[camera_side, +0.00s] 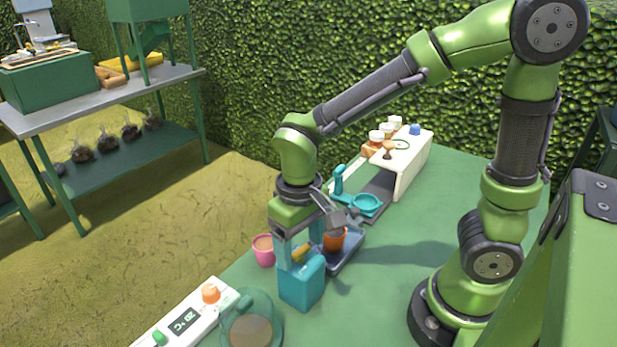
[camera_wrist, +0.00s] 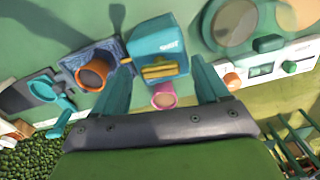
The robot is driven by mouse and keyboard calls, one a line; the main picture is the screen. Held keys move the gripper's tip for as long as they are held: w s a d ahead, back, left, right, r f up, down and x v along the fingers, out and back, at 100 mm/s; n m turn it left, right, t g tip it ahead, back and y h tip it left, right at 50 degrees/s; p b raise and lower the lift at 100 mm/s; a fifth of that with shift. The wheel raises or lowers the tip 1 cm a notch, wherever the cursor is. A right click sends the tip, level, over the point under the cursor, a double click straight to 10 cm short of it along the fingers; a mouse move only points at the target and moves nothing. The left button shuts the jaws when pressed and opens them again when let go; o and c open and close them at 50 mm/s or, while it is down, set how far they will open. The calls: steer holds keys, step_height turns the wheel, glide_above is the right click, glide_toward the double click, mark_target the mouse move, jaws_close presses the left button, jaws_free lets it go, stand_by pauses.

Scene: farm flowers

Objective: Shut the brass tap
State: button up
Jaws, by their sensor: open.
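The brass tap (camera_side: 301,252) is on the teal block-shaped tank (camera_side: 302,284) on the green table. In the wrist view the tap (camera_wrist: 160,71) shows as a short yellow bar along the lower edge of the tank (camera_wrist: 153,42). I cannot tell whether the tap is turned on or shut. My gripper (camera_side: 299,254) points down over the tank, with its jaws apart. In the wrist view my gripper (camera_wrist: 161,72) has one finger to either side of the tap, with space between. A pink cup (camera_wrist: 163,97) sits beside the tank, below the tap in that view.
An orange pot (camera_side: 333,241) stands on a blue tray (camera_side: 347,256) close behind my gripper. A teal pan-shaped tool (camera_side: 365,205) lies farther back. A glass dish (camera_side: 272,307) and a white panel with a display (camera_side: 172,334) are near the front edge.

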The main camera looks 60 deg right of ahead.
mark_target(299, 249)
steer(key=c, duration=1)
steer(key=shift+n, duration=0.9)
steer(key=shift+c, duration=0.3)
steer(key=o, duration=1.1)
steer(key=shift+c, duration=0.2)
step_height(299, 249, up, 17)
steer(key=shift+w+f, duration=0.1)
